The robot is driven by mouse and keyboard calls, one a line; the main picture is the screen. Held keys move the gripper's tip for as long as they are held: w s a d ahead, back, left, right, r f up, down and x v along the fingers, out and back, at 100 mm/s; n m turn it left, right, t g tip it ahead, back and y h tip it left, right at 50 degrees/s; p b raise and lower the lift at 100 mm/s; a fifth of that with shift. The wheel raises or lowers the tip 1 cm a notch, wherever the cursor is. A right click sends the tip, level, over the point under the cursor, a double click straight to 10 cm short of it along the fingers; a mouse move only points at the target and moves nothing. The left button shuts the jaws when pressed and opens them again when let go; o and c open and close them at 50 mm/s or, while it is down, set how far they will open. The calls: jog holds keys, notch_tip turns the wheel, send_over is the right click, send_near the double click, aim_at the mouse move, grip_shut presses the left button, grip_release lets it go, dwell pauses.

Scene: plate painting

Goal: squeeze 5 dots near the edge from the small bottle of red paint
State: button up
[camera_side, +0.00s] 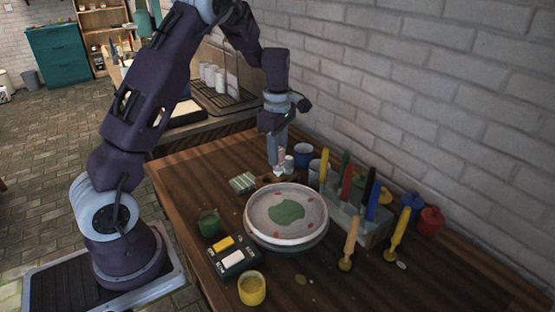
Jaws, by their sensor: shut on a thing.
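A round white plate (262,209) sits on a round stand (287,247) in the middle of the table. It has a green patch (287,211) at its centre and several small red marks near its edge. My gripper (279,167) points down just behind the plate, low over a small wooden holder (264,181). It is shut on a small pale, pinkish bottle (281,155), mostly hidden by the fingers. I cannot tell whether the bottle touches the holder. Another small whitish bottle (289,162) stands close to the right of the fingers.
A rack (374,238) with upright coloured-handled tools stands right of the plate. Green (209,224) and yellow (252,289) pots and a two-colour pad box (233,256) are at left and front.

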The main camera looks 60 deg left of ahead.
jog(key=s+d, duration=0.3)
jog(key=s, duration=0.6)
jog(key=shift+f, duration=0.45)
jog(key=shift+f, duration=0.1)
dwell(0.3)
jog(key=shift+f, duration=1.9)
